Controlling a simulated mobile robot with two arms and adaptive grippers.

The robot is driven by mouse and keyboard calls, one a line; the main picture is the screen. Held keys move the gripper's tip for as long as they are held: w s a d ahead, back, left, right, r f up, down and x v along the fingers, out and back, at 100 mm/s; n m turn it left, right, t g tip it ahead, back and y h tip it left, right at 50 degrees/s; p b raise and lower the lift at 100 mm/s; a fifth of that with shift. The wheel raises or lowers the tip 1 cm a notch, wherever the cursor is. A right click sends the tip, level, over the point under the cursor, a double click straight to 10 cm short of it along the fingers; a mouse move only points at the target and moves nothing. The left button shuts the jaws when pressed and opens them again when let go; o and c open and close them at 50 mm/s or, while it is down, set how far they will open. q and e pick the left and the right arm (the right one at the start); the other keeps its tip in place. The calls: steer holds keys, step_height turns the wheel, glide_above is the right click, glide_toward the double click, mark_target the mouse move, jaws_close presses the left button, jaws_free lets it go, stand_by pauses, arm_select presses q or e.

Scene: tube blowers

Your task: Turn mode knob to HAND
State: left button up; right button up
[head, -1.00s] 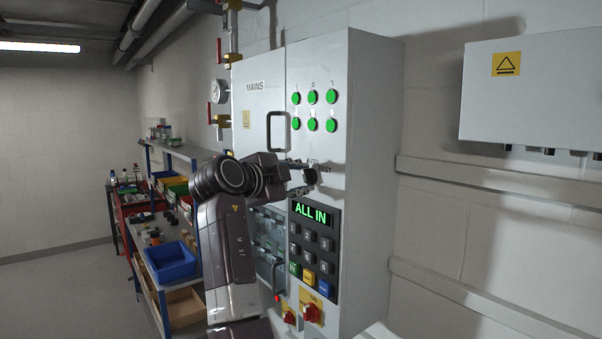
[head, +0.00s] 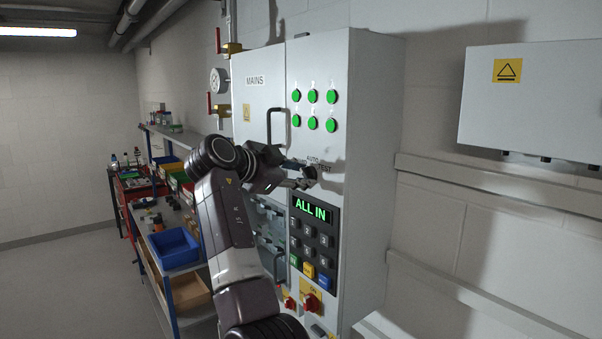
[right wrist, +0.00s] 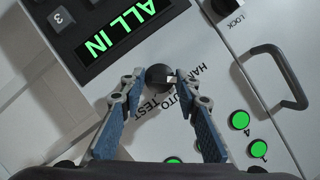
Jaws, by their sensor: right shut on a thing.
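The mode knob (head: 310,172) is a small black knob on the grey cabinet front, above the ALL IN display. In the right wrist view the knob (right wrist: 158,77) shows between my fingertips, with a light mark on its right side, toward the HAND lettering. The HAND, AUTO and TEST labels (right wrist: 180,98) stand around it, partly covered by a finger. My right gripper (head: 302,178) reaches it from the left and is shut on it; its blue-padded fingers (right wrist: 157,80) lie on either side. My left gripper is not in view.
Several green lamps (head: 312,108) sit above the knob, and the keypad with its ALL IN display (head: 312,210) below. A door handle (head: 270,126) stands out at left. A LOCK knob (right wrist: 222,8) shows in the wrist view. Red switches (head: 311,302) are low down.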

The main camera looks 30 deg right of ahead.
steer(key=shift+r, duration=0.6)
steer(key=o, duration=1)
steer(key=shift+w, duration=0.1)
steer(key=shift+f, duration=0.3)
steer(key=v, duration=1.2)
steer(key=shift+f, duration=0.1)
steer(key=shift+f, duration=0.1)
